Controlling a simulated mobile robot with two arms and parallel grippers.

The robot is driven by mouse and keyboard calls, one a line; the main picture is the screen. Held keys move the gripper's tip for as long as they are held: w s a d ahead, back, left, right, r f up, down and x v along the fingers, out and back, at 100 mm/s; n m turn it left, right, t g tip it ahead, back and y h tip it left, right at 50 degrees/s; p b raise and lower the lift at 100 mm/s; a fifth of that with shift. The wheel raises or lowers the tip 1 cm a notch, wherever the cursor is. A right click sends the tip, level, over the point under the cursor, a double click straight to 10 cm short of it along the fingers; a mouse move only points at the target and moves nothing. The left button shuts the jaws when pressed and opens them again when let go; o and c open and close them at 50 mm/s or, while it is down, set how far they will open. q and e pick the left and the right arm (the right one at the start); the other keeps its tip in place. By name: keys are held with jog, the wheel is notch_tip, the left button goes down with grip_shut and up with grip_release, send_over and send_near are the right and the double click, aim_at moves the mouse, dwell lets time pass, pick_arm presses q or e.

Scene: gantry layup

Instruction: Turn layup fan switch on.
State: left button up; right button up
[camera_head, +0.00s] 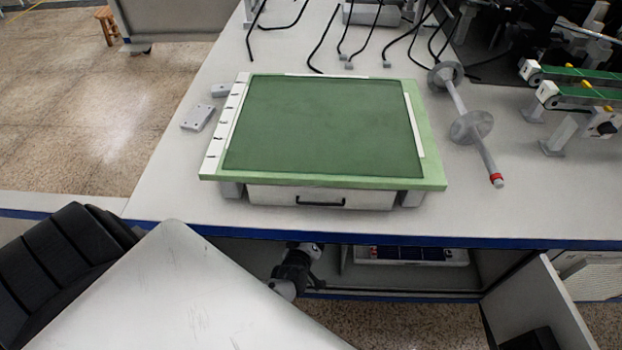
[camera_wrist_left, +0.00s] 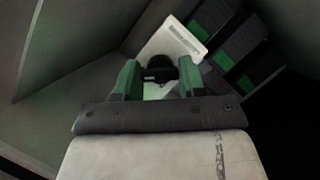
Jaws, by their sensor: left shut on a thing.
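In the left wrist view, my left gripper (camera_wrist_left: 158,82) has two green fingers, shut on a small dark knob-like part (camera_wrist_left: 159,74). A white plate with a label strip (camera_wrist_left: 172,42) lies just beyond the fingertips. I cannot tell for sure whether the dark part is the fan switch, or which way it is turned. In the head view, a light and dark jointed part (camera_head: 294,268), probably my left arm, is in the open cabinet below the table. The gripper's fingers are not clear there. My right gripper is not in view.
A light-grey table (camera_head: 540,215) with a blue edge stands above the cabinet. A green layup board (camera_head: 433,165) lies on it. A dark-topped unit (camera_head: 410,254) sits inside the cabinet at the right. An open cabinet door (camera_head: 545,310) stands at the right. Cabinet walls are close around the wrist.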

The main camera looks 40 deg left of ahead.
pick_arm(q)
jog(key=shift+f, duration=0.1)
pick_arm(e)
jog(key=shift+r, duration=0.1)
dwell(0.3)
pick_arm(q)
jog(key=o, duration=0.9)
jog(key=shift+p+v, duration=1.6)
jog(key=shift+v, duration=3.85)
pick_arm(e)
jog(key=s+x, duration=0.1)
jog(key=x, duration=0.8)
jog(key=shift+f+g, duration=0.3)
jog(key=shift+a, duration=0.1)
